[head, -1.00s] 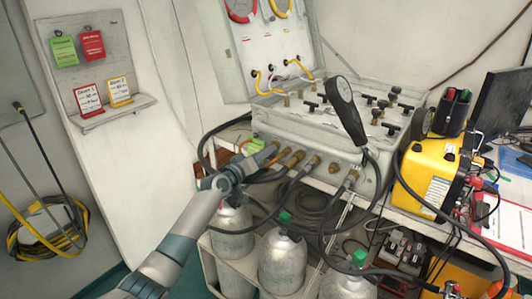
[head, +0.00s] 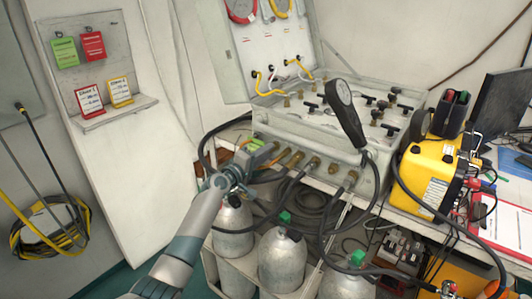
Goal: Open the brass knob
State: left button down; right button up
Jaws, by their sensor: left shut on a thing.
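The grey air panel (head: 318,128) stands on the bench, with brass fittings along its front edge, such as one near the middle (head: 293,159). My left arm reaches up from the bottom, and its gripper (head: 262,156) is at the left end of this brass row. It is shut on what looks like the leftmost brass knob, which the fingers mostly hide. A green tag (head: 257,143) sits just above the fingers. How far the knob is turned cannot be seen. My right gripper is not in view.
Grey cylinders (head: 281,262) with green caps stand below the bench. Black hoses hang from the fittings close to my left gripper. A yellow case (head: 424,176) stands at right.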

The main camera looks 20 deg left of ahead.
pick_arm(q)
jog(key=shift+f, duration=0.1)
jog(key=c, duration=1.9)
grip_release()
jog(key=shift+o, duration=0.2)
jog(key=shift+s+a, duration=0.1)
jog(key=shift+s, duration=0.05)
jog(key=v, duration=1.7)
